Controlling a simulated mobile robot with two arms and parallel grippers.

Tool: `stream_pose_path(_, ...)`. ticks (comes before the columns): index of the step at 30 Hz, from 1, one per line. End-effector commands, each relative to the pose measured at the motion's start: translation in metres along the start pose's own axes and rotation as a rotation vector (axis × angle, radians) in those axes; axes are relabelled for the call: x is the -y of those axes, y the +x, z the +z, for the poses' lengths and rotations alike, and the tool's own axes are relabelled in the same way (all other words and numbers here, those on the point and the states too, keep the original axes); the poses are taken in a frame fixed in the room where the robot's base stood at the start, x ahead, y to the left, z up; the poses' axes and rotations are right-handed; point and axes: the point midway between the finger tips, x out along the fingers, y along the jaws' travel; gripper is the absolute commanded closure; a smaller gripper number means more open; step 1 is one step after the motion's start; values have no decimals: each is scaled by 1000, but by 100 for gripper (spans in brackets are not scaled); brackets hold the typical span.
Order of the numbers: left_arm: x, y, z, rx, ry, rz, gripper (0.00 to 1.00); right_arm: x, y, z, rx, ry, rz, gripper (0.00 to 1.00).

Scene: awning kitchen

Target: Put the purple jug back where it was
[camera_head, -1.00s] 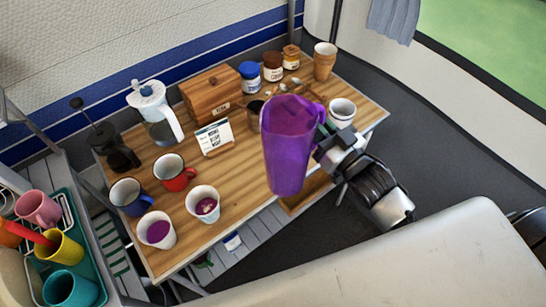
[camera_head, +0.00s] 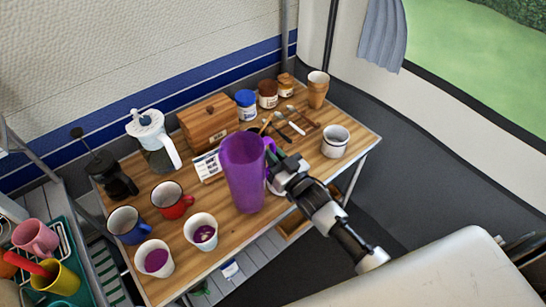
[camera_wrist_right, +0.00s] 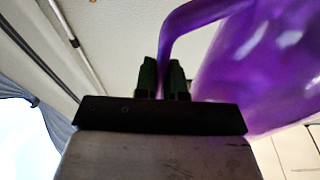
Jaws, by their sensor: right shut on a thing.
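The purple jug (camera_head: 245,180) is upright over the front middle of the wooden table (camera_head: 305,165). I cannot tell whether its base touches the tabletop. My right gripper (camera_head: 277,166) is shut on the jug's handle, at the jug's right side. In the right wrist view the handle (camera_wrist_right: 177,35) passes between the two dark fingers (camera_wrist_right: 161,78), with the jug's body (camera_wrist_right: 255,70) to the right. My left gripper is not in view.
White cups with purple contents (camera_head: 154,259) (camera_head: 202,232), a red mug (camera_head: 171,201) and a blue mug (camera_head: 128,226) stand left of the jug. A small sign (camera_head: 207,166) and wooden box (camera_head: 209,122) are behind it. A white mug (camera_head: 335,141) stands at right.

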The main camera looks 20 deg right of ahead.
Motion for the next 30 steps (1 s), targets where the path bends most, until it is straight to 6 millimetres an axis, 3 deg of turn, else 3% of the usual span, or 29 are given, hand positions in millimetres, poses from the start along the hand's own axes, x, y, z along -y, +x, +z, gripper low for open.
stream_pose_path(4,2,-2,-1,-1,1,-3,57,-1,-1,13,-4,3,0,100)
stream_pose_path(16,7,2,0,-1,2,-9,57,-1,-2,19,-5,2,0,100)
stream_pose_path(17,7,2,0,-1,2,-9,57,-1,-3,20,-2,1,0,88)
stream_pose_path(21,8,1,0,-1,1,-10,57,-1,-3,19,-2,1,0,67)
stream_pose_path(30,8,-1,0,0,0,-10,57,-1,-3,17,-2,1,0,64)
